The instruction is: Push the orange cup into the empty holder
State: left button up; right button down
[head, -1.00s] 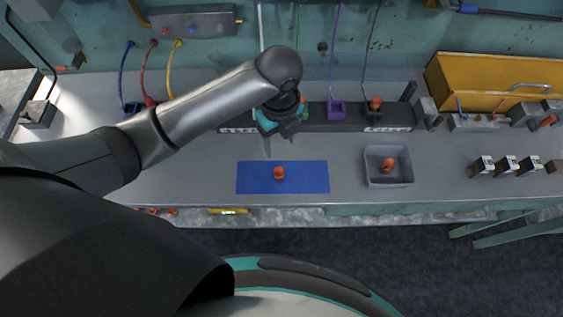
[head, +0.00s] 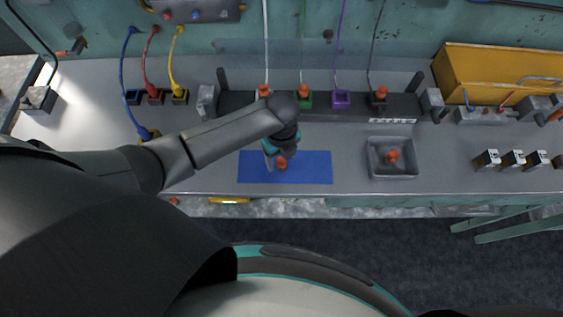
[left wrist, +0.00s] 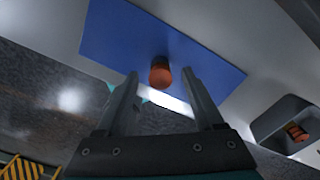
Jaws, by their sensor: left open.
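An orange cup (head: 281,164) stands on the blue mat (head: 315,168) at the front middle of the bench. My left gripper (head: 274,157) is low over the mat at this cup, partly hiding it. In the left wrist view the cup (left wrist: 160,75) shows between the tips of the open fingers (left wrist: 160,80), and no grip on it is seen. In the dark rack behind, the purple holder (head: 340,99) shows no orange top. The green holder (head: 304,99) and the black holder (head: 380,97) show orange tops. My right gripper is not in view.
A grey bin (head: 372,171) with another orange piece (head: 392,156) stands right of the mat. The dark rack (head: 400,110) runs along the back, with cables rising from it. A yellow box (head: 490,72) is at the back right. Bench between mat and bin is clear.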

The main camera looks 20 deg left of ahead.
pick_arm(q)
jog(key=shift+f, duration=0.1)
grip_shut()
dwell(0.5)
